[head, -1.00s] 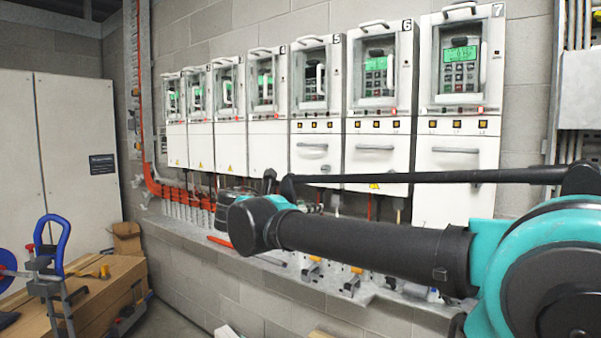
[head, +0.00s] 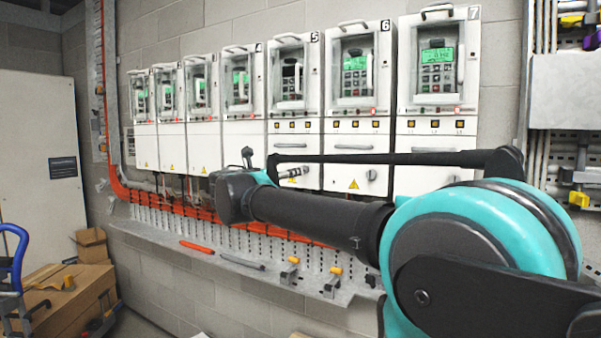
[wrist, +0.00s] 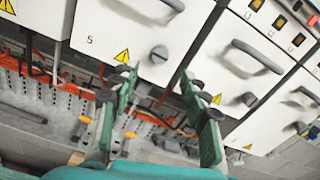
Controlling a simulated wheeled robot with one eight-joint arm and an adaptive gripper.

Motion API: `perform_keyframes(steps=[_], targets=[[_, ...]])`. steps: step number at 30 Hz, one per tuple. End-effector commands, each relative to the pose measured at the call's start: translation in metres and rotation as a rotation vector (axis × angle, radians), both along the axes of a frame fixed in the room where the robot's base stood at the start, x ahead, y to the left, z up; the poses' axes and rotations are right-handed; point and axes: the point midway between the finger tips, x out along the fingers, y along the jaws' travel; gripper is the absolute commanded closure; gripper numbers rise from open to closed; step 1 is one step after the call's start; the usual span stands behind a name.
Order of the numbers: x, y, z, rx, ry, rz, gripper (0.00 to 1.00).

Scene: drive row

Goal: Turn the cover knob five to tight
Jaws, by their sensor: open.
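The white cover marked 5 (wrist: 118,30) fills the top of the wrist view, tilted in the picture. Its grey round knob (wrist: 159,54) sits at the cover's lower right, right of a yellow warning triangle. The knob's setting is too small to read. My gripper (wrist: 157,77) is open and empty, with its two green fingers apart below the knob. The knob shows just beyond the gap between the dark fingertips, and no contact is visible.
A similar knob (wrist: 249,99) on the neighbouring cover is to the right. Grey bar handles (wrist: 257,56) stick out from the covers. Orange cables and a grey ledge (head: 215,262) with tools run below the cabinets. A cardboard box (head: 92,245) stands at left.

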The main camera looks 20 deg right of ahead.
Motion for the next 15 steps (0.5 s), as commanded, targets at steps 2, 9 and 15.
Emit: perform_keyframes(steps=[2,9,15], targets=[[0.008,-0.013,0.0,0.0,0.0,-0.004,0.54],[0.033,-0.044,0.0,0.0,0.0,-0.003,0.54],[0.046,-0.06,0.0,0.001,0.0,-0.001,0.54]])
